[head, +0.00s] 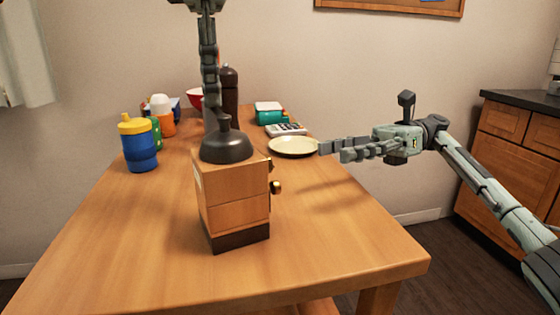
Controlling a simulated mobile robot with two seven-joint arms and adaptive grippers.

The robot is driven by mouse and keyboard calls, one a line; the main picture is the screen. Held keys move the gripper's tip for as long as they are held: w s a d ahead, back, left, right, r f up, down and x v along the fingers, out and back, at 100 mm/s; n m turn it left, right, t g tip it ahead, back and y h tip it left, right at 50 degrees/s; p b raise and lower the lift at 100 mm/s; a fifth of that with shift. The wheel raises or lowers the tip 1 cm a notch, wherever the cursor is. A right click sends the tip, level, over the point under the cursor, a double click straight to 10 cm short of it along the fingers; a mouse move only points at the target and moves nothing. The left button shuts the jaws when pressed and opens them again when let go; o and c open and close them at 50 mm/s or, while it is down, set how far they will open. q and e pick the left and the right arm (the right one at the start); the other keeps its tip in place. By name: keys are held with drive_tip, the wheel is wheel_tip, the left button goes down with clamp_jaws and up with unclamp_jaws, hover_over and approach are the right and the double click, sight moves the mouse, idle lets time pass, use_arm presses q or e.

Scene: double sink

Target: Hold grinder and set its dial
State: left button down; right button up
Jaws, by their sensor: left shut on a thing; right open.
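The grinder (235,200) is a wooden box with a dark base and a black domed top (228,148), standing upright near the middle of the table. A brass knob (276,187), which looks like its dial, sticks out of its right side, with a smaller fitting above it. My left gripper (218,118) comes down from above and is shut on the grinder at the narrow top of the dome; the exact contact is hard to see. My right gripper (332,150) is open and empty, to the right of the grinder, its fingers pointing left near the plate, apart from the knob.
A cream plate (294,147), a calculator (287,129) and a teal item (270,115) lie behind right. The table (340,245) is clear in front and right.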

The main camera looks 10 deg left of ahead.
drive_tip(key=shift+s+a, duration=0.3)
drive_tip(key=shift+a, duration=0.1)
drive_tip(key=x, duration=1)
drive_tip(key=shift+s+a, duration=0.15)
drive_tip(key=shift+a, duration=0.2)
drive_tip(key=shift+r, duration=0.1)
clamp_jaws()
drive_tip(key=shift+m, duration=0.6)
unclamp_jaws()
